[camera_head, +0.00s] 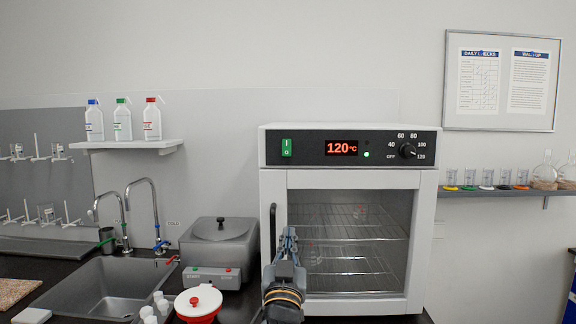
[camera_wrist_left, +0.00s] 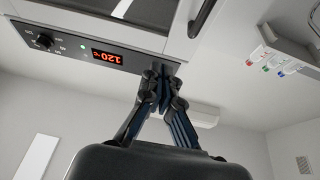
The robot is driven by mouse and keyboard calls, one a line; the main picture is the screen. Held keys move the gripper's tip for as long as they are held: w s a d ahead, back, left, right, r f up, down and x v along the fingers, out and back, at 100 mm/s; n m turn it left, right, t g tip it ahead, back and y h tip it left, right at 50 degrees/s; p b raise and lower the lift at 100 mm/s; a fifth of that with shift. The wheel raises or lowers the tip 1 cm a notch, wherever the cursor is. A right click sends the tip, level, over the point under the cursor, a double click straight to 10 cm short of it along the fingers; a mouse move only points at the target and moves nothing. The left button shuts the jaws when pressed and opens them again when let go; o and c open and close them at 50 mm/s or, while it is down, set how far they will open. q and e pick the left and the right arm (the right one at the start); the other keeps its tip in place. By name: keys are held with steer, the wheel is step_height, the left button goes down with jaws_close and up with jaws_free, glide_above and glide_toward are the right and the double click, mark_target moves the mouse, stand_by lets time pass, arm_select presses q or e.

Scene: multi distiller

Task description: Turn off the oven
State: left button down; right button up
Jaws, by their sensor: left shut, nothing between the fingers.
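The oven (camera_head: 348,128) is a white cabinet with a glass door and a black control panel. Its red display (camera_head: 341,147) reads 120 °C and a small green light glows beside it. A green I/O switch (camera_head: 287,147) sits at the panel's left end. A black dial (camera_head: 407,151) sits at the right end, turned towards 120. My left gripper (camera_head: 289,232) is shut and empty, below the switch and in front of the door's left side. In the left wrist view my left gripper (camera_wrist_left: 162,75) overlaps the panel's end, and the switch is hidden. My right gripper is out of view.
A black vertical door handle (camera_head: 273,233) stands close beside my left gripper. Left of the oven are a grey lidded bath (camera_head: 219,240), a red-and-white container (camera_head: 198,303) and a sink (camera_head: 105,287). Bottles stand on a wall shelf (camera_head: 127,145).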

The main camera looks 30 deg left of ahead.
mark_target(288, 152)
arm_select(q)
step_height(288, 152, up, 9)
steer(key=n+t+y, duration=0.1)
steer(key=t+y, duration=0.1)
steer(key=shift+s+a, duration=0.2)
steer(key=shift+s, duration=0.05)
steer(key=shift+y, duration=0.3)
steer(key=p+x, duration=0.1)
steer(key=x, duration=0.3)
steer(key=f+p+x, duration=0.1)
steer(key=x, duration=0.3)
steer(key=w+p+x, duration=0.1)
steer(key=x, duration=0.3)
steer(key=shift+w+a+f, duration=0.15)
steer(key=shift+a+f, duration=0.2)
steer(key=shift+a, duration=0.05)
steer(key=shift+w+a+f, duration=0.15)
steer(key=shift+w+a, duration=0.05)
steer(key=shift+w, duration=0.3)
